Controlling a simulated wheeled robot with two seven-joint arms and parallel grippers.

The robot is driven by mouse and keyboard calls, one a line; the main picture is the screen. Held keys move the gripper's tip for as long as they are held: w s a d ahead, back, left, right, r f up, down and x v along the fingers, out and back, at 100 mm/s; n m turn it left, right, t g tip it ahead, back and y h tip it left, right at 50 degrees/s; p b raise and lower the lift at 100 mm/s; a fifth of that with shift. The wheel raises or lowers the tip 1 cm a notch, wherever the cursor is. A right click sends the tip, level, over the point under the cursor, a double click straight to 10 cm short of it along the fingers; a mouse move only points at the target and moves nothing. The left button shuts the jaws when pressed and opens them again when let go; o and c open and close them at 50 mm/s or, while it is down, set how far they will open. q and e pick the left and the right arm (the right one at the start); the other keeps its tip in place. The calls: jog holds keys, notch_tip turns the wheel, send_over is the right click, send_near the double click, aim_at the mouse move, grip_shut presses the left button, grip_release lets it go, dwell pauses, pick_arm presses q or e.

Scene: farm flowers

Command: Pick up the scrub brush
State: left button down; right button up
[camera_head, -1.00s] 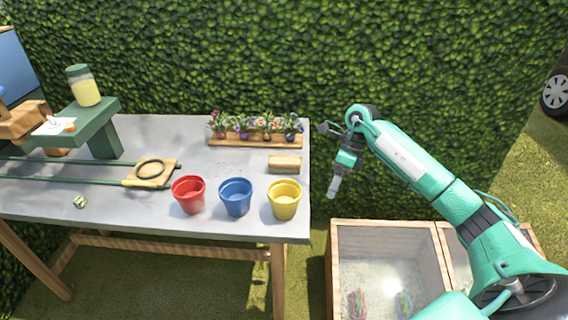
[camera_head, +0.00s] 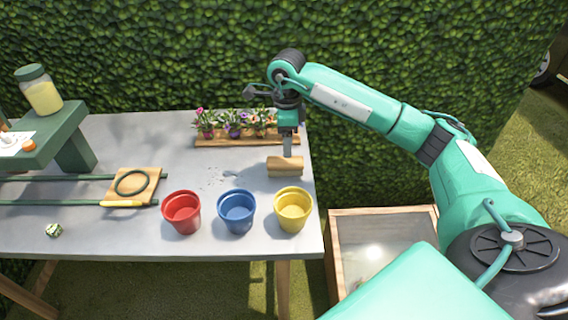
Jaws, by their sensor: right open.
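The scrub brush (camera_head: 285,167), a small block with a wooden look, lies near the right edge of the grey table (camera_head: 140,232). It sits behind the yellow pot and in front of the flower planter. My right gripper (camera_head: 287,153) points down right above the brush, with its fingertips at or just over the top. I cannot tell whether they touch it. The gripper is open; the gap between the fingers is hard to see from here. My left gripper is not in view.
Red (camera_head: 181,211), blue (camera_head: 236,210) and yellow (camera_head: 292,209) pots stand along the front. A flower planter (camera_head: 215,141) stands behind the brush. A wooden board (camera_head: 146,186) with a ring lies left, near a green stand (camera_head: 50,140). A wooden crate (camera_head: 380,214) stands right, below the table.

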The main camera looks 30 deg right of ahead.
aim_at(285, 160)
notch_tip(285, 160, down, 3)
jog(key=shift+w+r, duration=0.1)
jog(key=shift+w, duration=0.05)
jog(key=shift+f, duration=0.65)
notch_tip(285, 160, down, 4)
jog(key=shift+a+f+p, duration=0.1)
jog(key=shift+f+p, duration=0.15)
jog(key=shift+p, duration=0.15)
jog(key=c, duration=1.2)
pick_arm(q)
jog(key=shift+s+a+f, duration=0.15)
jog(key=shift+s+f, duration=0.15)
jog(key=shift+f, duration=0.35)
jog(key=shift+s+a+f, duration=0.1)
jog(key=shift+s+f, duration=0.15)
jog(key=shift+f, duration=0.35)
pick_arm(e)
jog(key=shift+r, duration=0.15)
